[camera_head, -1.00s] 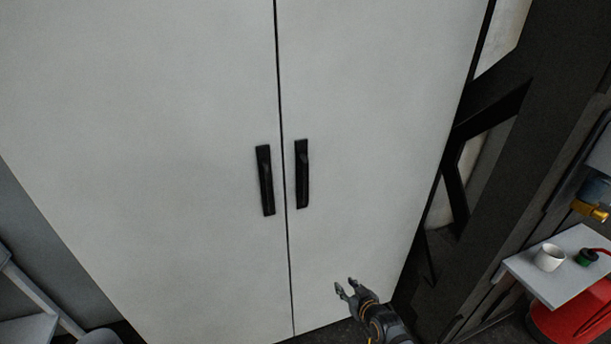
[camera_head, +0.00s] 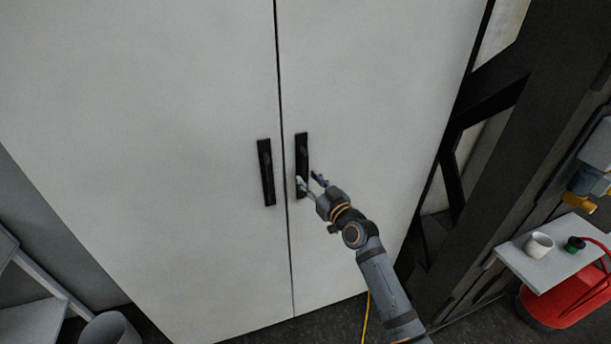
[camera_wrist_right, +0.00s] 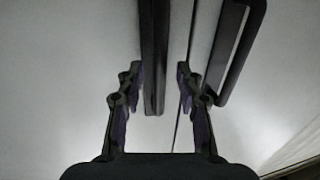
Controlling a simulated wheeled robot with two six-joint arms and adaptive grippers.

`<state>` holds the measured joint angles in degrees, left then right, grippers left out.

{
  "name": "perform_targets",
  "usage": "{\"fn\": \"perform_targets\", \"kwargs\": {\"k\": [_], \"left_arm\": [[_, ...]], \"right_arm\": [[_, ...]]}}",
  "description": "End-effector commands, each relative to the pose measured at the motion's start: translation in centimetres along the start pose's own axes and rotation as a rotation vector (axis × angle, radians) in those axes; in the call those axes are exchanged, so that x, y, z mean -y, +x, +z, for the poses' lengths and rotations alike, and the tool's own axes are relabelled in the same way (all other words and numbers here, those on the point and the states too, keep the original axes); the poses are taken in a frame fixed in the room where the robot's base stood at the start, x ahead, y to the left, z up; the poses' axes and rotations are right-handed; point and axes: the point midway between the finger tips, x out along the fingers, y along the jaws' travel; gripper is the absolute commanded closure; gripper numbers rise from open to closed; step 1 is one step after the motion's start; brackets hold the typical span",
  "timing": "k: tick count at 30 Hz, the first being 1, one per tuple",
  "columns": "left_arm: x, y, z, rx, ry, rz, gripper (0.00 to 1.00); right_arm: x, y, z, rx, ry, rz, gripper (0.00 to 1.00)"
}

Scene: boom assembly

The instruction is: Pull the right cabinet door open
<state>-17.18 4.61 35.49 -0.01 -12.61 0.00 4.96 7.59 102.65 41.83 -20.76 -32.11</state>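The tall pale cabinet has a left door (camera_head: 180,110) and a right door (camera_head: 370,110), both shut with a thin seam between them. The right door's black vertical handle (camera_head: 302,150) is beside the seam, facing the left door's black handle (camera_head: 266,172). My right gripper (camera_head: 309,180) is open at the lower part of the right handle, its left finger overlapping it in the head view. In the right wrist view, a dark handle bar (camera_wrist_right: 154,60) shows between the open fingers (camera_wrist_right: 158,78) and another bar (camera_wrist_right: 236,50) to the right; contact cannot be told. My left gripper is out of view.
A dark frame (camera_head: 540,90) stands right of the cabinet. A small shelf (camera_head: 535,268) at the right holds a white cup (camera_head: 539,244), with a red object (camera_head: 560,305) below. A grey bin (camera_head: 108,330) stands at lower left. The door front is clear.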

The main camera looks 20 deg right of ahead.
Motion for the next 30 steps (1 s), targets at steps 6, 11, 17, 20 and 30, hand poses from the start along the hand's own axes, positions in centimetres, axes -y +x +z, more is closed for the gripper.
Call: {"fn": "perform_targets", "kwargs": {"k": [6,11,17,20,30], "left_arm": [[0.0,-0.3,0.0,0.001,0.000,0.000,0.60],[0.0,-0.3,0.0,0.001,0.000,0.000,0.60],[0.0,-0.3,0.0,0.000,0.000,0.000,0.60],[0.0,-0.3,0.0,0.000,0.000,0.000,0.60],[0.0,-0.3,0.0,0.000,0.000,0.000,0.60]], "right_arm": [[0.0,2.4,0.0,0.000,0.001,0.000,0.64],[0.0,2.7,0.1,0.001,0.000,0.000,0.64],[0.0,2.6,0.1,0.001,0.000,0.000,0.73],[0.0,2.6,0.1,0.001,0.000,0.001,0.87],[0.0,2.6,0.1,0.001,0.000,0.001,1.00]]}}
